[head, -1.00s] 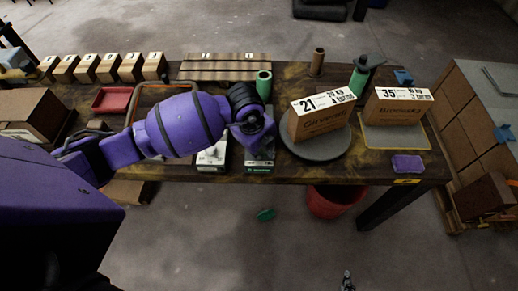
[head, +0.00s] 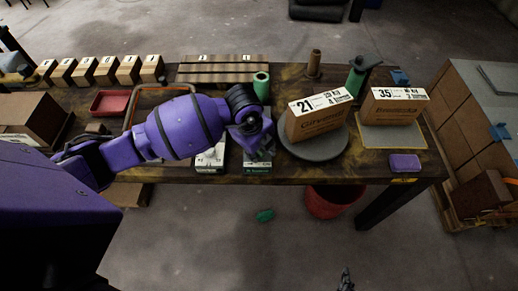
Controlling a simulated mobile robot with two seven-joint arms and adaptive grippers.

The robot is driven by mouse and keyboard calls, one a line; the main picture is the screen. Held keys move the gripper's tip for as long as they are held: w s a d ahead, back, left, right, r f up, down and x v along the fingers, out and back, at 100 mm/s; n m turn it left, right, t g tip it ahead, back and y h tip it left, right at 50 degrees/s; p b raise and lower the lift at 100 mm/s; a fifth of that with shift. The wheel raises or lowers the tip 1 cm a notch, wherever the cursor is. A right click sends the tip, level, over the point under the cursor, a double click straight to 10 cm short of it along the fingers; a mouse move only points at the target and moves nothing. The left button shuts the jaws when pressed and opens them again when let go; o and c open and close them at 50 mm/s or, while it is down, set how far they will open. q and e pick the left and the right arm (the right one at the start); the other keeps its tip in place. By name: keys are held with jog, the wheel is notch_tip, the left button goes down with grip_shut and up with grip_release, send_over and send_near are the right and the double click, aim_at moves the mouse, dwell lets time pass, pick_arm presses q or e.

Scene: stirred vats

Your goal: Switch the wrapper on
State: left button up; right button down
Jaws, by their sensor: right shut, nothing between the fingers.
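The wrapper appears to be the round grey turntable (head: 318,150) on the table, with a cardboard box marked 21 (head: 315,118) standing on it. Left of it, two small units with pale and green fronts sit near the table's front edge: one (head: 209,161) and another (head: 257,167). My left gripper (head: 264,153) is over the right-hand unit and hides much of its top. Its fingers are dark and small, so I cannot tell their opening or whether they touch. My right gripper (head: 346,281) is shut and empty, low at the bottom edge, away from the table.
A box marked 35 (head: 396,106) stands on a tan-edged pad (head: 392,136) at right. A purple block (head: 405,163) lies near the front edge. A green bottle (head: 356,82) and a brown tube (head: 314,64) stand behind. A red bin (head: 333,200) is below the table.

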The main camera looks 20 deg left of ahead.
pick_arm(q)
notch_tip(320, 180, up, 12)
jog(key=s+a, duration=0.1)
jog(key=s, duration=0.1)
jog(key=shift+f, duration=0.1)
dwell(0.6)
